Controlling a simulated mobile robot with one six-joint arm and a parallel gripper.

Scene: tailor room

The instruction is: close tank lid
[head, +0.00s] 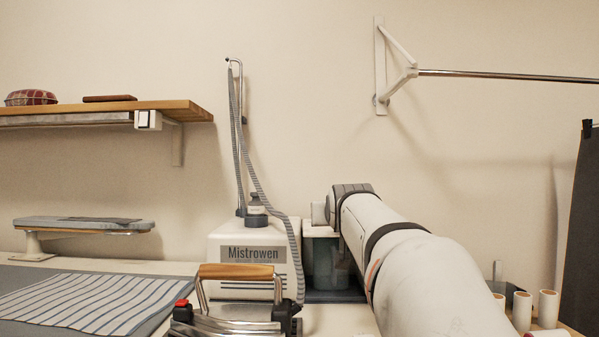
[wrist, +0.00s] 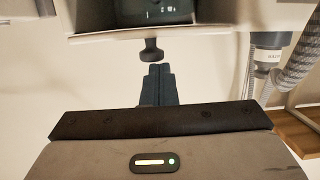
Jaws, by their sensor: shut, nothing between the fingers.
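The tank appears in the head view as a dark grey-blue body (head: 322,265) right of the steam station, partly hidden by my arm. A pale flat piece (head: 320,232), perhaps its lid, shows at its top. In the wrist view a pale panel (wrist: 205,20) surrounds a dark area, and a black knob (wrist: 152,50) sticks out from its edge. My gripper (wrist: 159,68) is shut and empty, its fingertips close to the knob; I cannot tell whether they touch it. My gripper is hidden in the head view.
The Mistrowen steam station (head: 247,265) with its hose (head: 270,215) stands left of the tank; the hose also shows in the wrist view (wrist: 298,62). An iron (head: 240,300) stands in front. White spools (head: 522,310) stand right; a shelf (head: 110,112) is on the left wall.

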